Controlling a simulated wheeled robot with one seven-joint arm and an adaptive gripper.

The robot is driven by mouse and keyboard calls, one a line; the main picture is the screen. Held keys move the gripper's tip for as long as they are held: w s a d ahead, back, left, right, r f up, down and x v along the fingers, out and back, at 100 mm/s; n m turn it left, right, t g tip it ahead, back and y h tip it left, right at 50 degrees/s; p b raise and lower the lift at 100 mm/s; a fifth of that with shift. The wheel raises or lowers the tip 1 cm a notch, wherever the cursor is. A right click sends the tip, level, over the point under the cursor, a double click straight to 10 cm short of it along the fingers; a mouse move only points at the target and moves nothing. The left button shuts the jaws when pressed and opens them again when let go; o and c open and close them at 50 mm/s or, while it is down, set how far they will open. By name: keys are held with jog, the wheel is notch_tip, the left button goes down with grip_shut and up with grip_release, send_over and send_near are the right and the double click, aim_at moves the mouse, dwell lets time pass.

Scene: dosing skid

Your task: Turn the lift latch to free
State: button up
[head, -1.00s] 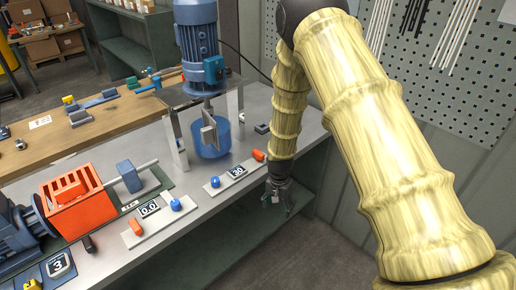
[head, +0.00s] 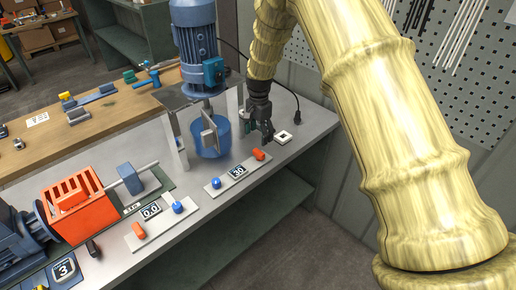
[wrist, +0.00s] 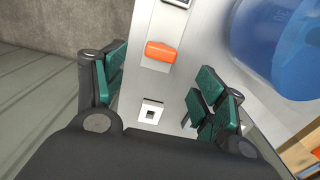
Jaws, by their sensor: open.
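I cannot tell for sure which part is the lift latch. An orange knob (head: 259,154) sits at the right end of the mixer's control strip; it also shows in the wrist view (wrist: 160,51). A white square plate with a dark centre (head: 283,137) lies on the bench beyond it, and appears in the wrist view (wrist: 151,113) between the fingers. My gripper (head: 262,134) is open above the bench, right of the blue mixing vessel (head: 224,137), close to knob and plate. In the wrist view its green-padded fingers (wrist: 160,88) are apart with nothing between the pads.
The mixer motor (head: 193,40) stands on a metal frame over the vessel, close left of my gripper. The control strip (head: 216,187) carries a blue knob and a display. An orange pump guard (head: 77,205) is at the left. The bench's right end is mostly clear.

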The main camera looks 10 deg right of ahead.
aim_at(259, 152)
notch_tip(259, 152, down, 9)
jog(key=p, duration=0.3)
jog(key=shift+w+d+f, duration=0.1)
jog(key=shift+w, duration=0.05)
jog(key=shift+c, duration=0.5)
jog(key=c, duration=0.9)
